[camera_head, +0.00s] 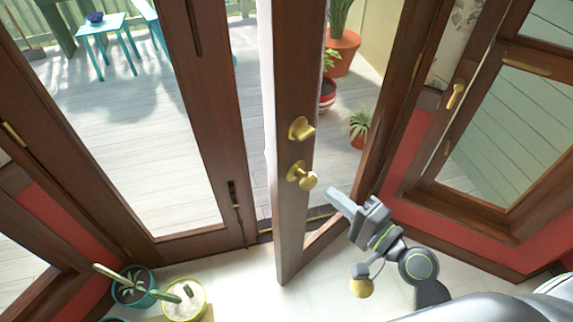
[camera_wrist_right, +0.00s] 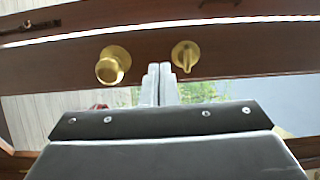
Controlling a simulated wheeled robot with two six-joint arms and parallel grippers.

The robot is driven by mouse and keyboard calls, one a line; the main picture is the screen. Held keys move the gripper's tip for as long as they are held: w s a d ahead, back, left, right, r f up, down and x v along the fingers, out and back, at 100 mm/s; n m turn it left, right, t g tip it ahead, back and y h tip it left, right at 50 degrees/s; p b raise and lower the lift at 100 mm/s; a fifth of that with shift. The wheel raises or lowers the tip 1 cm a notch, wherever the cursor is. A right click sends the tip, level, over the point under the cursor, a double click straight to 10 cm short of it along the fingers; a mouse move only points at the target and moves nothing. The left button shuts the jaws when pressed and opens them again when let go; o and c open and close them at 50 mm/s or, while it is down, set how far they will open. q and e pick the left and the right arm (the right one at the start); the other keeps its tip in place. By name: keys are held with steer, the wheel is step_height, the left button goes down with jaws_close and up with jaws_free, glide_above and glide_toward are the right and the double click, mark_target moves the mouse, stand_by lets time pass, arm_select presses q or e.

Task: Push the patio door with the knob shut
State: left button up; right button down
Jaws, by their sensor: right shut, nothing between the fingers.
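The patio door (camera_head: 293,219) has a brown wooden frame and glass. It stands ajar, swung into the room, with its lower corner over the pale floor. Its round brass knob (camera_head: 305,177) sits below a brass latch (camera_head: 301,129). My right gripper (camera_head: 332,191) is shut and empty, just right of the knob and low beside the door. In the right wrist view, the shut fingers (camera_wrist_right: 160,80) point at the brown door rail (camera_wrist_right: 145,57), between the knob (camera_wrist_right: 113,66) and the latch (camera_wrist_right: 185,56). I cannot tell whether they touch it. My left gripper is not in view.
A fixed brown door panel (camera_head: 200,120) stands left of the opening. Potted cacti (camera_head: 183,300) are on the floor at the lower left. A brown-framed window (camera_head: 500,130) is at the right. Outside are a plank deck (camera_head: 120,130), a turquoise table (camera_head: 103,24) and potted plants.

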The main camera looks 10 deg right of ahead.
mark_target(283, 153)
steer(key=p+x, duration=0.4)
steer(key=x, duration=0.8)
steer(key=shift+w, duration=0.45)
steer(key=shift+w+a+p, duration=0.3)
steer(key=shift+w+p, duration=0.05)
steer(key=shift+w, duration=0.15)
